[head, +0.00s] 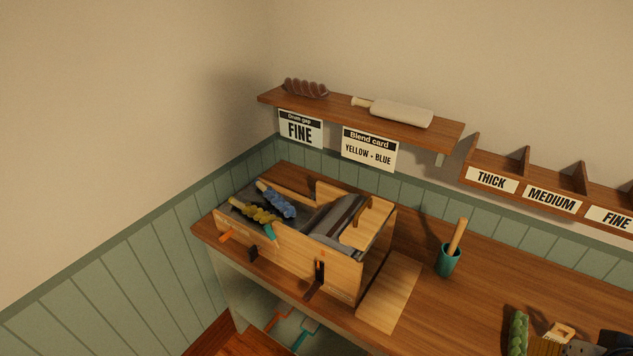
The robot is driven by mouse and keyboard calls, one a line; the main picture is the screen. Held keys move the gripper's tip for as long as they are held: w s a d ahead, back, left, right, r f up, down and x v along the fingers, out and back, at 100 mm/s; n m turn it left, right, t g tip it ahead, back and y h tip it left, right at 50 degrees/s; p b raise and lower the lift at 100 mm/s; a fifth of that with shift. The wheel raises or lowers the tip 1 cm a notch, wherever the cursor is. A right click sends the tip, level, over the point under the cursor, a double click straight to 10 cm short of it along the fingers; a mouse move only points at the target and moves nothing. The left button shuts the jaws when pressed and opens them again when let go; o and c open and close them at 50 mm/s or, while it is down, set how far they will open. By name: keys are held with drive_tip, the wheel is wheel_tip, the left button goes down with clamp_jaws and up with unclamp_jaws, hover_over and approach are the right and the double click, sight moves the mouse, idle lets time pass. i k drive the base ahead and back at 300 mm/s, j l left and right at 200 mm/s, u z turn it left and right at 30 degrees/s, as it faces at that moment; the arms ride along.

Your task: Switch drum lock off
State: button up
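A wooden drum carder (340,273) stands on the wooden bench in the head view. A grey drum (338,222) shows inside its frame. On its near side is a dark slotted fitting with an orange piece (320,270). A smaller dark fitting (268,258) and an orange peg (226,236) are further left on that side. No fitting carries a readable label, so I cannot tell which is the drum lock or its state. Yellow fibre (255,212) and blue fibre (278,201) lie at the carder's left end. My gripper is not seen.
A teal cup (448,261) with a wooden-handled tool stands right of the carder. A shelf (365,118) with a rolling-pin-like object (400,113) hangs above. Green fibre (517,333) and other items crowd the bottom right. Bare bench (500,275) lies between.

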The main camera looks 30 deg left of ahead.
sight(268, 231)
drive_tip(key=k+j, duration=0.15)
drive_tip(key=j, duration=0.25)
drive_tip(key=k+j+u, duration=0.1)
drive_tip(key=j, duration=0.3)
drive_tip(key=k+j, duration=0.2)
drive_tip(key=j, duration=0.2)
drive_tip(key=k+j+u, duration=0.1)
drive_tip(key=j, duration=0.3)
drive_tip(key=k+j, duration=0.2)
drive_tip(key=j, duration=0.25)
drive_tip(key=k+j+u, duration=0.1)
drive_tip(key=j, duration=0.3)
drive_tip(key=i+j+z, duration=0.45)
drive_tip(key=i+j, duration=0.5)
